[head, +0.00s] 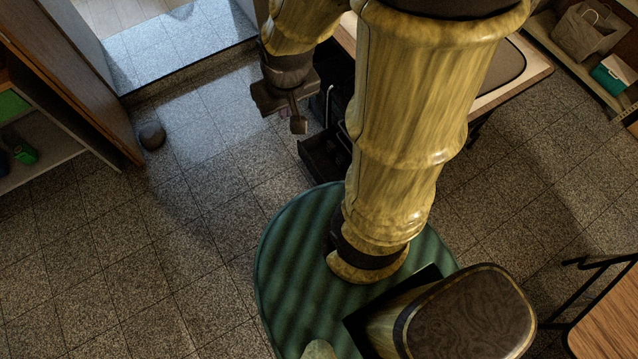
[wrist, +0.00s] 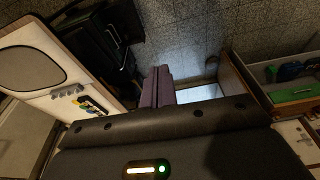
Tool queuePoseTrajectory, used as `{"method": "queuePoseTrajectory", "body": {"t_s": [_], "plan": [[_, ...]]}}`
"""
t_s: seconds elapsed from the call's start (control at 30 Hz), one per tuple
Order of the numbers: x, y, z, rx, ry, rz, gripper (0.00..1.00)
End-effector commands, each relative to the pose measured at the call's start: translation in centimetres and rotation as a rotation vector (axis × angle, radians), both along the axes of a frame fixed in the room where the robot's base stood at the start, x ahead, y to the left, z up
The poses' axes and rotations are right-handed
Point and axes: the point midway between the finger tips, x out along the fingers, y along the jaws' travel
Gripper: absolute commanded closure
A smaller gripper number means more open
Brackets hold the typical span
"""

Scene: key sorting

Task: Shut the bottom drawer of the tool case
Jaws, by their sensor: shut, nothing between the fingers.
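The black tool case (head: 322,106) stands on the floor beside the table, partly hidden behind my arm in the head view. A low drawer (head: 324,158) sticks out from it toward my base. Its interior looks dark, and I cannot tell whether anything lies in it. The black case (wrist: 92,38) also shows at the upper left of the wrist view, in deep shadow. My gripper (head: 298,124) points down, just left of the case and drawer in the head view, apart from the drawer. Its two fingers (wrist: 158,76) are together and empty in the wrist view.
The table (wrist: 42,88) bears a dark mat and several small things. A dark round object (head: 152,136) lies on the floor at left. A shelf (head: 50,168) stands further left; another with a paper bag (head: 588,32) is at upper right. Tiled floor left of my base is clear.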

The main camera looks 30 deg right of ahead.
Motion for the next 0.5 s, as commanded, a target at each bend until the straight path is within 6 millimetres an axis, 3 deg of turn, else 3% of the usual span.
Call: {"method": "queuePoseTrajectory", "body": {"t_s": [0.37, 0.5], "plan": [[0.0, 0.0, -0.1, 0.0, 0.0, 0.001, 1.0], [0.3, 0.0, -1.6, -0.008, 0.011, 0.018, 1.0]]}}
